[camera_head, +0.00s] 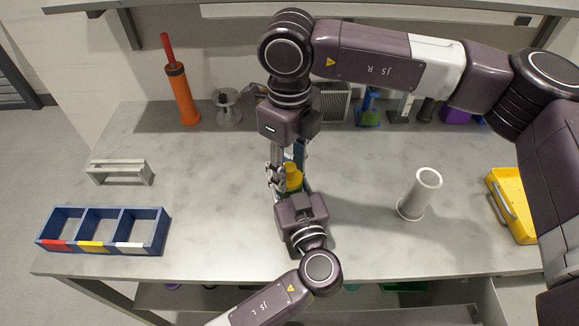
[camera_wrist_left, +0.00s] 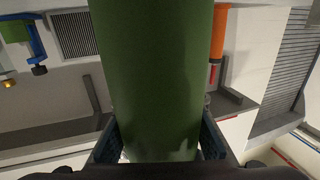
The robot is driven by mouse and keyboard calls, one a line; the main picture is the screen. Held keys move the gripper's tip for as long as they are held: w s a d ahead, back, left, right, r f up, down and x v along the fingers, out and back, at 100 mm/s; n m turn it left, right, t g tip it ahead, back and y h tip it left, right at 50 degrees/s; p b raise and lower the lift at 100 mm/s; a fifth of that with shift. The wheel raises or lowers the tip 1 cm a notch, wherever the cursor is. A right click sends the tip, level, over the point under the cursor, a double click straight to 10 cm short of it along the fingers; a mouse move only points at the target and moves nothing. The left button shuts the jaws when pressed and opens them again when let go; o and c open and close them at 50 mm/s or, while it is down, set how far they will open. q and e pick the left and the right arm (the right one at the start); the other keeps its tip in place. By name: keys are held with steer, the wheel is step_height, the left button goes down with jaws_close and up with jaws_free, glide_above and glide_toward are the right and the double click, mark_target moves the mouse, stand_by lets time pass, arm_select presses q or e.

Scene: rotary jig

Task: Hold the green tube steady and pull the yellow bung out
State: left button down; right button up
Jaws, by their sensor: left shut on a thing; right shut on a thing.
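The green tube (camera_wrist_left: 155,70) fills the middle of the left wrist view. My left gripper (camera_wrist_left: 158,142) is shut on it, with one finger on each side. In the head view only a sliver of the green tube (camera_head: 293,188) shows above the left gripper's housing. The yellow bung (camera_head: 293,175) shows at the top of the tube. My right gripper (camera_head: 286,172) reaches down from above and is shut on the bung, its fingers partly hiding it. Whether the bung is still seated in the tube cannot be told.
A blue three-compartment bin (camera_head: 75,245) and a grey bracket (camera_head: 120,180) stand at the left. An orange tube with a red rod (camera_head: 182,95) stands at the back. A white cylinder (camera_head: 419,195) and a yellow tray (camera_head: 518,205) stand at the right. Table space between is clear.

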mark_target(289, 166)
steer(key=shift+r, duration=3.75)
arm_select(q)
steer(key=c, duration=1.5)
jaws_free()
steer(key=shift+s, duration=0.1)
